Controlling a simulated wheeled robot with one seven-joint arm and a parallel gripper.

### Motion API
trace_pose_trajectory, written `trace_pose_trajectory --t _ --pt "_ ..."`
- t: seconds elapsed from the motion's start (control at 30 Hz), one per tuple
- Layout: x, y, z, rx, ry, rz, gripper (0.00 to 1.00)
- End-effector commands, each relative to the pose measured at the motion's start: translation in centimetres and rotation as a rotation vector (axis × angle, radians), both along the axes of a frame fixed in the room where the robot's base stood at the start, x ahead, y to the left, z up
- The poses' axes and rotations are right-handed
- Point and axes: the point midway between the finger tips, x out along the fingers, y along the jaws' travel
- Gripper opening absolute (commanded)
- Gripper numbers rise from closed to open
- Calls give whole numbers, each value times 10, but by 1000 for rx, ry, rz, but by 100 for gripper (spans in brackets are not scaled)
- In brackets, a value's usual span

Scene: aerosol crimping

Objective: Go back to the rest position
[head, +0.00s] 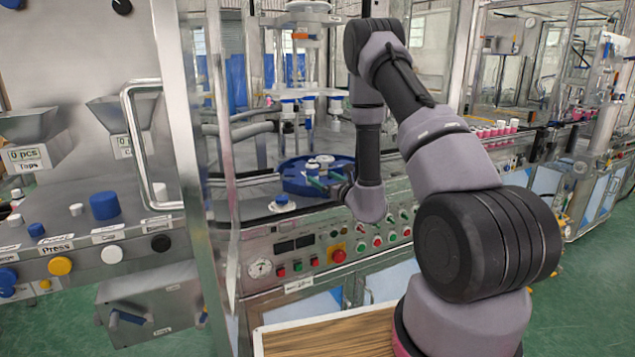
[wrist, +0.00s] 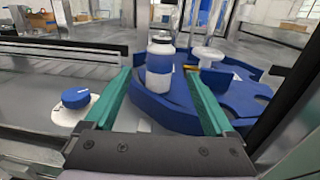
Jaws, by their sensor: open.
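My gripper (wrist: 158,100) is open, with its two green fingers spread apart in the wrist view. In the head view my gripper (head: 325,184) is at the blue rotary plate (head: 293,181) inside the machine. A white bottle with a blue band (wrist: 160,62) stands upright on the blue plate (wrist: 265,92), beyond and between the fingers in the picture. I cannot tell how far apart they are in depth. A white spool-shaped part (wrist: 207,55) stands to its right. My arm reaches in from the right in the head view.
A blue round cap or button (wrist: 76,97) sits on a white base left of the fingers. A control panel with buttons and a red emergency stop (head: 339,255) lies below the plate. A glass door with a bent handle (head: 135,140) stands left. Pink-and-white cans (head: 492,130) line the right conveyor.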

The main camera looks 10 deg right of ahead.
Motion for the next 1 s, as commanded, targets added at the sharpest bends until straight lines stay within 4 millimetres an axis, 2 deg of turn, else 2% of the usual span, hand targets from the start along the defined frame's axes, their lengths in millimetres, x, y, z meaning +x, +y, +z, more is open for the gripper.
trace_pose_trajectory --t 0.37,0.47,0.57,0.67,0.7,0.8,0.9,1.0 --pt "1 -1 4 0 -5 11 89" --pt "1 13 24 -2 -22 72 89" --pt "-6 43 65 -17 -56 210 89" --pt "-28 82 117 -64 -100 402 89" --pt "-41 97 137 -92 -117 481 89" --pt "-78 127 178 -187 -157 668 89" --pt "-122 148 208 -313 -193 839 89" --pt "-168 159 229 -467 -225 990 89"
